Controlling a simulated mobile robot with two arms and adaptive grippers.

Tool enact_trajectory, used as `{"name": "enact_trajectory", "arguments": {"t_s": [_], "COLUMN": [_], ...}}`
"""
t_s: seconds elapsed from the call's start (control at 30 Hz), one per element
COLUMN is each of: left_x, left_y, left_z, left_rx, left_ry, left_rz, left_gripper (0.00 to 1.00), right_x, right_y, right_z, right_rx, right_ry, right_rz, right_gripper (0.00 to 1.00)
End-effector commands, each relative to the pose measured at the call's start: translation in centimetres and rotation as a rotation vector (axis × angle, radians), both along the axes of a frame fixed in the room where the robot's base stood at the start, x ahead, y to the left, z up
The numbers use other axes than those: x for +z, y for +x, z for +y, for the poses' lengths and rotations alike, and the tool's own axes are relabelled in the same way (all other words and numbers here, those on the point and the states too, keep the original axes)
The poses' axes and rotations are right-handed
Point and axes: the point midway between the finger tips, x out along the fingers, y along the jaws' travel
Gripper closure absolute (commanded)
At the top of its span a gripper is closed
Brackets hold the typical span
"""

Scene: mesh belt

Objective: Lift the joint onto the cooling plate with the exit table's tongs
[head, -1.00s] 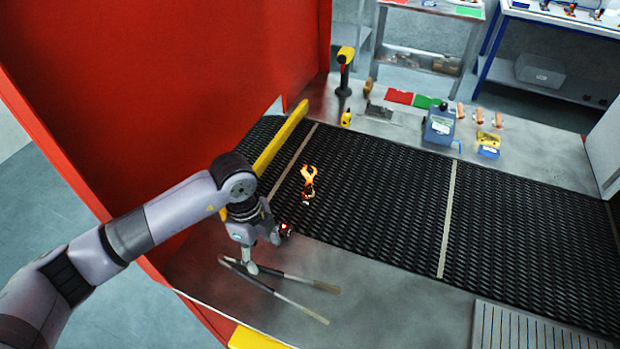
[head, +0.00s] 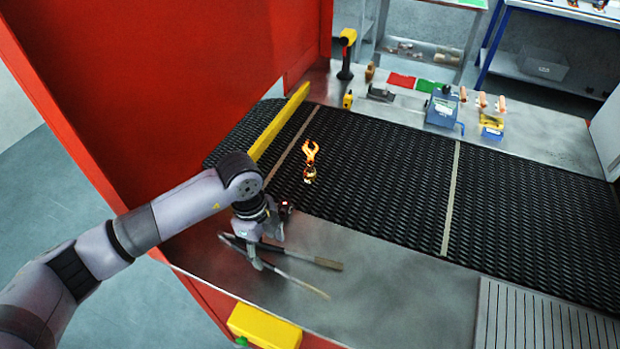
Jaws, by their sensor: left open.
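The joint (head: 309,162) glows orange and stands on the black mesh belt near its left end. The tongs (head: 309,258), two long thin legs spread in a V, lie on the steel exit table (head: 400,290) in front of the belt. My left gripper (head: 257,262) is open, pointing down over the tongs' legs near their joined left end. It covers part of them, and I cannot tell whether it touches them. The cooling plate, a grey slatted plate (head: 540,320), lies at the lower right, partly cut off by the frame. My right gripper is not in view.
A red housing wall (head: 170,90) rises on the left, with a yellow bar (head: 280,122) along the belt (head: 390,190). The far ledge holds a blue device (head: 441,107) and several small items. A yellow box (head: 265,325) hangs at the front edge.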

Motion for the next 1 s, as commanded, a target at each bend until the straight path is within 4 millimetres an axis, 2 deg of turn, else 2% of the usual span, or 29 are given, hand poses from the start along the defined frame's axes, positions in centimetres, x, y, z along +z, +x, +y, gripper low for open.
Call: {"name": "enact_trajectory", "arguments": {"t_s": [0.03,0.2,0.53,1.0], "left_x": [-1.3,-2.5,-2.6,-2.6], "left_y": [-0.1,-0.1,-0.1,-0.1], "left_z": [-0.1,-0.2,-0.3,-0.2], "left_rx": [0.000,-0.001,-0.001,0.000], "left_ry": [-0.001,-0.001,-0.001,0.000], "left_rz": [0.001,0.001,0.000,0.000], "left_gripper": [0.42,0.42,0.42,0.71], "right_x": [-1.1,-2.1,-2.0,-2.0], "right_y": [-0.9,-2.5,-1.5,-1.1], "right_z": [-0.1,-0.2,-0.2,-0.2], "right_rx": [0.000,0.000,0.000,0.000], "right_ry": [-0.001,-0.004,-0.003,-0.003], "right_rz": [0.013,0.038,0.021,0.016], "right_gripper": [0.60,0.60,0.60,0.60]}}
